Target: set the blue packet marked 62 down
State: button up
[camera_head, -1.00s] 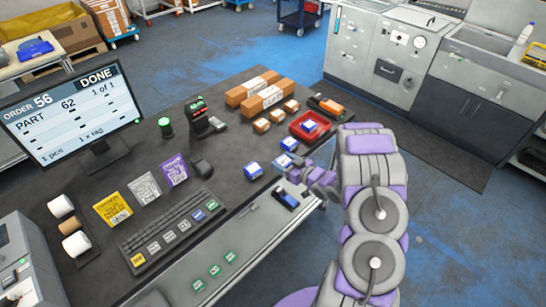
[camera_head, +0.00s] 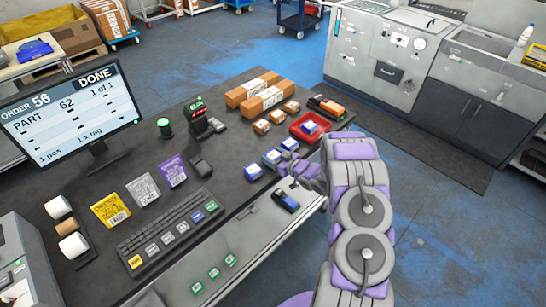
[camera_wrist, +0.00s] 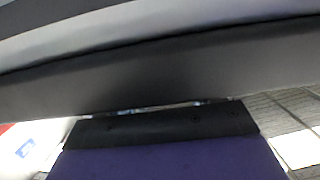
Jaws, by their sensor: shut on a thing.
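My gripper (camera_head: 284,170) is over the right part of the dark table, at the near side of a row of blue-and-white packets. It is shut on the middle one, a blue packet (camera_head: 271,157), at or just above the table top; I cannot tell if it touches. Its number is too small to read. One similar packet (camera_head: 253,170) lies to its left and another packet (camera_head: 289,144) to its right. In the wrist view dark and purple gripper parts fill the picture and hide the held packet.
A red tray (camera_head: 325,121) with a blue-and-white packet stands behind right. Brown boxes (camera_head: 264,98) lie at the back. A dark handheld device (camera_head: 286,200) lies by the table's front edge. The monitor (camera_head: 70,115) reads order 56, part 62, done. Keyboard (camera_head: 172,230) is at left.

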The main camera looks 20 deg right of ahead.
jog(key=shift+f, duration=0.2)
jog(key=o, duration=1.2)
jog(key=shift+c, duration=0.2)
